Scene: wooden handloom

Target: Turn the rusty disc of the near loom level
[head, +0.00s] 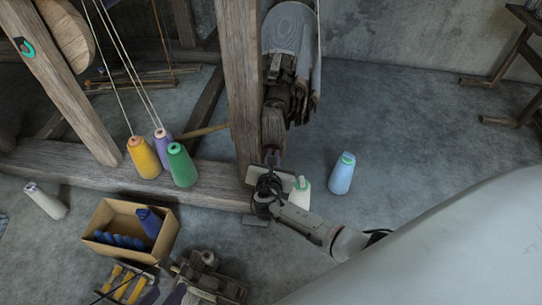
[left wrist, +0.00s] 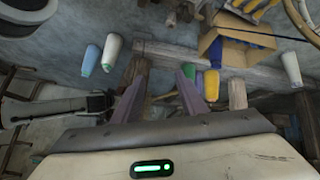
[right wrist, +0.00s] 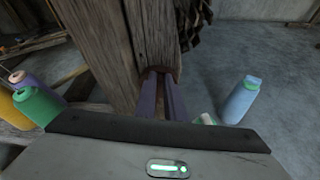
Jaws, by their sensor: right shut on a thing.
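The near loom's wooden post (head: 240,80) stands in the middle of the head view. A short wooden piece (head: 273,127) sits at its right side. The rusty disc (right wrist: 161,70) shows in the right wrist view as a reddish-brown rim at the lower end of this piece. My fingers cover most of it, and its tilt cannot be told. My right gripper (head: 271,158) is shut on the disc; its purple fingers also show in the right wrist view (right wrist: 162,88). My left gripper (left wrist: 160,90) is open, with empty space between its fingers; I cannot make it out in the head view.
A white cone (head: 301,198) stands close beside my right gripper, and a blue cone (head: 342,174) stands further right. Yellow (head: 143,157) and green (head: 181,165) cones stand left by the floor beam (head: 80,165). A cardboard box (head: 110,215) sits lower left. Floor at right is clear.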

